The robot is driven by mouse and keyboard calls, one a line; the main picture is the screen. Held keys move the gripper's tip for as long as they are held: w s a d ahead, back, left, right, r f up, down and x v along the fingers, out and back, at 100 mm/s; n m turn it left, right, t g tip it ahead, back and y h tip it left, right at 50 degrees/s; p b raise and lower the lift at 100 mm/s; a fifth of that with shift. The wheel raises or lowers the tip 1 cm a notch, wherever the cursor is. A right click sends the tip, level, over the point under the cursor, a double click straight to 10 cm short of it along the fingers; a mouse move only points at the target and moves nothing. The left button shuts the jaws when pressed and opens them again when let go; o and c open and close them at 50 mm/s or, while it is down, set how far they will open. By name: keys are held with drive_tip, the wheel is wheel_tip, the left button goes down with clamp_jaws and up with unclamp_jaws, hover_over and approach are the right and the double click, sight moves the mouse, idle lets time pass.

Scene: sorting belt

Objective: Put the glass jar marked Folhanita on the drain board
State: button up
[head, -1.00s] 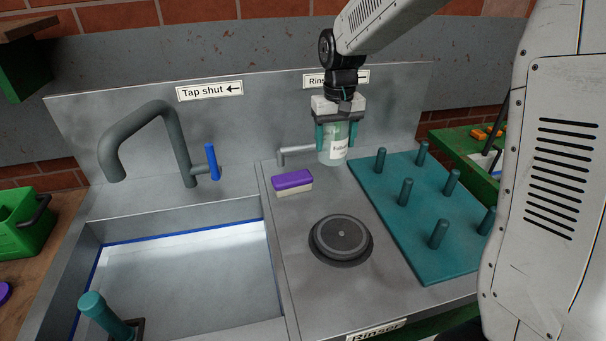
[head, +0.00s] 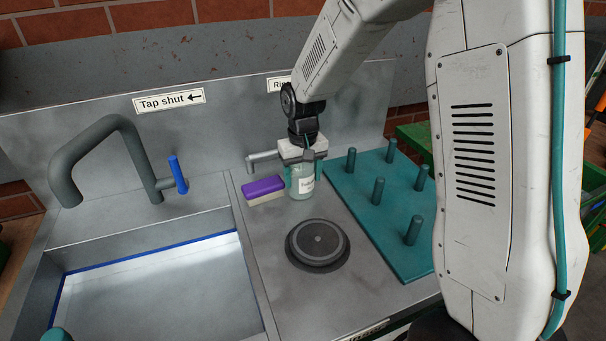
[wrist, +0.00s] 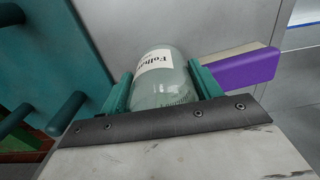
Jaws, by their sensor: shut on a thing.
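The glass jar (head: 300,184), pale and clear with a white label, is held upright or nearly so between the teal fingers of my gripper (head: 301,172). In the wrist view the jar (wrist: 172,88) shows label letters reading "Folha", the rest cut off by its curve. The gripper is shut on it. The drain board (head: 366,222) is a teal slab with several upright pegs, just right of the jar. Its pegs also show at left in the wrist view (wrist: 85,70). Whether the jar's bottom touches the counter is unclear.
A purple-backed brush (head: 264,188) lies close left of the jar. A round dark rinser (head: 318,244) sits in the counter in front. A short spout (head: 262,159) is behind. The sink (head: 150,290) with its tall grey tap (head: 65,175) is at left.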

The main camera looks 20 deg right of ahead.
drive_tip(key=shift+f, duration=0.1)
drive_tip(key=o, duration=1.1)
wheel_tip(320, 180, up, 12)
drive_tip(key=r, duration=0.1)
drive_tip(key=s+d+r, duration=0.1)
drive_tip(key=s+r, duration=0.2)
drive_tip(key=s, duration=0.4)
drive_tip(key=s+d+r, duration=0.1)
drive_tip(key=s+r, duration=0.2)
drive_tip(key=s, duration=0.5)
drive_tip(key=shift+t, duration=0.6)
drive_tip(key=s, duration=0.5)
drive_tip(key=s+d, duration=0.1)
drive_tip(key=s, duration=0.5)
drive_tip(key=s+f, duration=0.1)
drive_tip(key=s, duration=0.4)
drive_tip(key=shift+s+d, duration=0.15)
drive_tip(key=shift+s, duration=0.05)
